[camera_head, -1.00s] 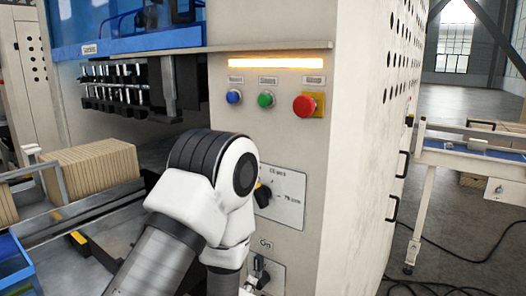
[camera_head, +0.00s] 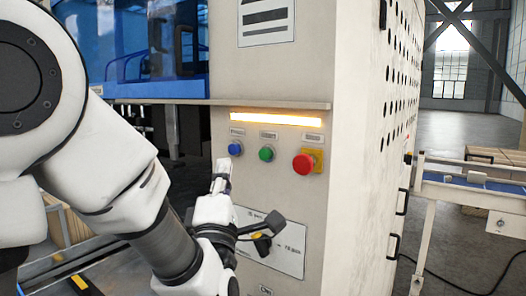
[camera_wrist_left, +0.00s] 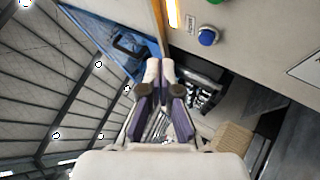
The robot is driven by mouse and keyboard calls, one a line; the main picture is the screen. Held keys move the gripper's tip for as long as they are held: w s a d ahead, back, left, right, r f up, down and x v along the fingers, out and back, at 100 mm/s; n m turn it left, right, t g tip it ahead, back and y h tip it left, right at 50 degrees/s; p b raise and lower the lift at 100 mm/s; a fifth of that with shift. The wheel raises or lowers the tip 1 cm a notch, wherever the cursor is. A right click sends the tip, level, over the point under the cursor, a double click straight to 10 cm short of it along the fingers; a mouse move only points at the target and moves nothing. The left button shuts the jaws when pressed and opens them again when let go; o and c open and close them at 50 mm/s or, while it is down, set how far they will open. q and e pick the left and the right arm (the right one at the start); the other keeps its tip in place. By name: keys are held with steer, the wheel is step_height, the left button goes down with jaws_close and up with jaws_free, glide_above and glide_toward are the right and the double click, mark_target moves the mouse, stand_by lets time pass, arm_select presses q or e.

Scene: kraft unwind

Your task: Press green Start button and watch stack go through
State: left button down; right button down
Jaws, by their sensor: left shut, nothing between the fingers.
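The green button (camera_head: 266,154) sits on the pale machine panel, between a blue button (camera_head: 235,149) and a red button (camera_head: 303,163) on a yellow plate. My left gripper (camera_head: 222,168) is shut and empty, its fingertips just below and left of the blue button in the head view. It appears apart from the green button. In the left wrist view the shut fingers (camera_wrist_left: 160,68) point past the blue button (camera_wrist_left: 207,37), and the green one is cut off at the top edge. A tan stack (camera_wrist_left: 232,140) shows at lower right there. My right gripper is not in view.
A lit strip (camera_head: 276,119) and a ledge run above the buttons. A black rotary switch (camera_head: 262,243) is on a plate below. A blue-bedded conveyor (camera_head: 470,183) stands at right. My left arm hides much of the head view's left side.

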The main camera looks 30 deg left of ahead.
mark_target(265, 154)
arm_select(q)
steer(key=shift+w, duration=0.25)
steer(key=w, duration=0.5)
steer(key=w+p, duration=0.1)
steer(key=w, duration=0.2)
steer(key=shift+w+d, duration=0.3)
steer(key=shift+d, duration=0.05)
stand_by(1.1)
steer(key=shift+w+b, duration=0.4)
steer(key=shift+b, duration=0.1)
